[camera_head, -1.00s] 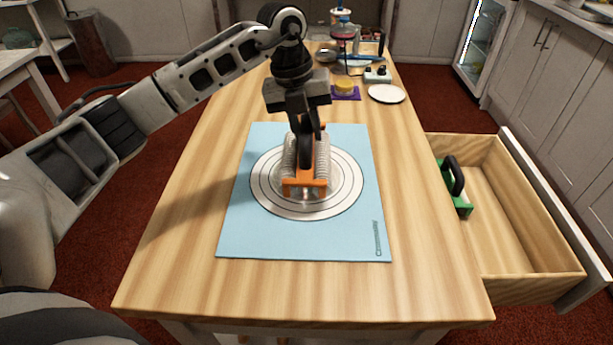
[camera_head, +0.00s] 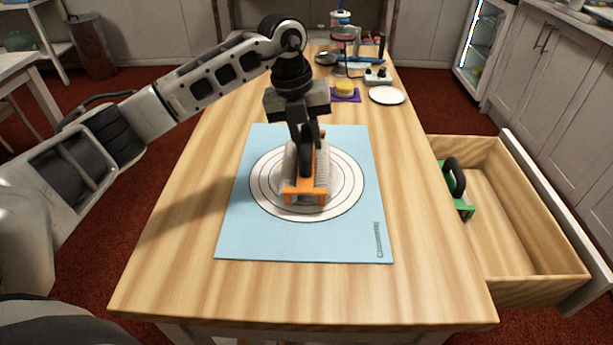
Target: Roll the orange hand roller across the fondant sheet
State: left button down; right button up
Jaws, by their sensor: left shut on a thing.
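The orange hand roller (camera_head: 304,191) is over the middle of the blue mat (camera_head: 300,244), with its orange frame toward me and its pale ribbed roller partly hidden. My left gripper (camera_head: 305,165) is shut on the roller's handle from above. Under the roller lies a round white sheet with dark rings (camera_head: 270,196), which looks like the fondant sheet or a pattern on the mat; I cannot tell which. The roller seems to touch it. My right gripper is not in view.
An open drawer (camera_head: 515,230) juts out at the right, holding a green tool with a black handle (camera_head: 457,188). At the table's far end are a white plate (camera_head: 387,95), a yellow item on a purple mat (camera_head: 345,90) and several tools. The near table is clear.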

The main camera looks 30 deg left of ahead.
pick_arm(q)
jog(key=shift+f, duration=0.15)
jog(key=shift+s+a+f, duration=0.15)
jog(key=shift+s+a, duration=0.05)
jog(key=shift+a, duration=0.15)
jog(key=shift+s+a+f, duration=0.1)
jog(key=shift+s+a, duration=0.15)
jog(key=shift+a, duration=0.1)
jog(key=shift+p, duration=0.35)
jog(key=shift+w+d, duration=0.3)
jog(key=shift+d, duration=0.3)
jog(key=shift+d+p, duration=0.1)
jog(key=shift+p, duration=0.25)
